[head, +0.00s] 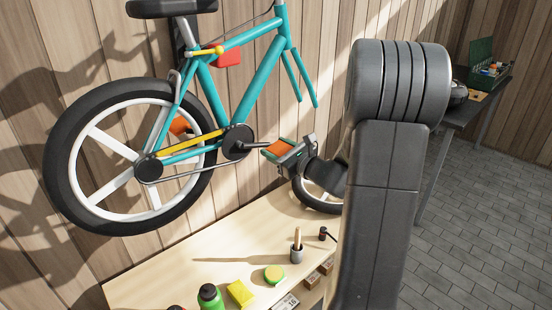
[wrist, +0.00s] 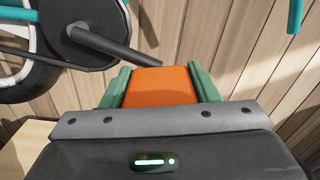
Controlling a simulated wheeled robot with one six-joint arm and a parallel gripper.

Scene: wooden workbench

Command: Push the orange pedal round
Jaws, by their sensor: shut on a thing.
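The orange pedal (head: 279,148) is on the crank arm (head: 252,146) of a teal bicycle (head: 258,75) hung on the wall. In the wrist view the orange pedal (wrist: 161,86) fills the space between the green fingers of my gripper (wrist: 160,80). In the head view my gripper (head: 284,150) reaches the pedal from the right and is shut on it. The crank arm points right from the dark chainring disc (head: 237,142), and in the wrist view the crank arm (wrist: 112,46) ends near the pedal's upper edge. My arm hides part of the scene on the right.
The rear wheel (head: 130,158) hangs left of the crank. Below is a wooden bench (head: 180,262) with a green bottle (head: 210,296), a yellow sponge (head: 240,293), a round yellow-green item (head: 274,274) and a grey cup (head: 296,252).

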